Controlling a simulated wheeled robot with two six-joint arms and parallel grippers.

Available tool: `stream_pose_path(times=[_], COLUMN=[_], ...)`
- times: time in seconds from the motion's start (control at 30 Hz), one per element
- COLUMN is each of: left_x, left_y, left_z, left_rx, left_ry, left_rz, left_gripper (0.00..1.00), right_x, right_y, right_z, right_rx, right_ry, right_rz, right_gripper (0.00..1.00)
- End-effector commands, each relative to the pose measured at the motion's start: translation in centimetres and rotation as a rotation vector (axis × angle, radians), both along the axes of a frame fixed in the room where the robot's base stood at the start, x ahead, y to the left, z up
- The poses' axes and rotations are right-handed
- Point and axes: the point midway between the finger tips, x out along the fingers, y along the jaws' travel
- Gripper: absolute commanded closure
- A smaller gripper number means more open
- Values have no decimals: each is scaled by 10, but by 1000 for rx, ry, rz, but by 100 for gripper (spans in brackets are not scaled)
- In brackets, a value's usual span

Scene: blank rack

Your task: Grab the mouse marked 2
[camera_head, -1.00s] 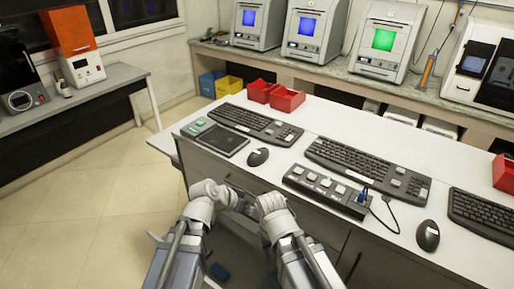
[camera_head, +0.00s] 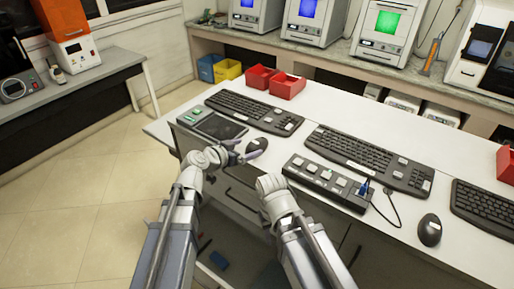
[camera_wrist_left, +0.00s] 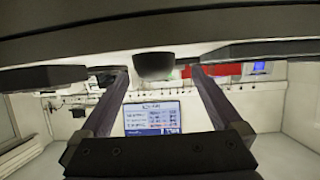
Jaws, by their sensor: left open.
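Two dark computer mice lie on the white bench in the head view. The near mouse (camera_head: 258,144) is beside the black pad, partly behind my left gripper. The other mouse (camera_head: 430,230) is at the right, by a cable. I cannot read a number on either. My left gripper (camera_head: 244,151) is open and empty at the bench's front edge, its fingers pointing at the near mouse. In the left wrist view a dark rounded mouse (camera_wrist_left: 154,65) shows between and beyond the two fingers (camera_wrist_left: 160,82). My right wrist (camera_head: 270,186) is in front of the bench; its fingers are hidden.
Keyboards (camera_head: 254,111) (camera_head: 370,157) stand behind the mice. A grey button box (camera_head: 328,181) with a blue plug lies between the mice. Red bins (camera_head: 287,86) stand at the back. The bench front edge is close to both arms.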

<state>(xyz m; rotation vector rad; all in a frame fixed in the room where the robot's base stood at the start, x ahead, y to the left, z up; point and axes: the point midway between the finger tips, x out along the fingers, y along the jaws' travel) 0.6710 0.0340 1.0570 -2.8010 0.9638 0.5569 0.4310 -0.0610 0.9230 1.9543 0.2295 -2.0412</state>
Motion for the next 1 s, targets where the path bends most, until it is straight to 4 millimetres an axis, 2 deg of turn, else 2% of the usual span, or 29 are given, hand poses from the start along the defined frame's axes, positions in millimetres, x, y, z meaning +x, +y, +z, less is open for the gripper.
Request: stream_pose_path(times=[0.17,0.5,0.73,0.77,1.0], left_x=[4,34,34,34,34], left_y=[-5,-34,-36,-36,-36], left_z=[-2,-16,-15,-15,-15], left_rx=[0,1,1,1,1], left_ry=[1,0,1,1,1], left_rz=[-1,-1,0,0,0], left_gripper=[0,0,0,1,28], right_x=[0,0,0,0,0], right_y=[0,0,0,0,0], right_z=[-1,-16,-15,-15,-15], right_rx=[0,0,0,0,0], right_ry=[0,0,0,0,0], right_rz=[0,0,0,0,0], right_gripper=[50,50,50,50,50])
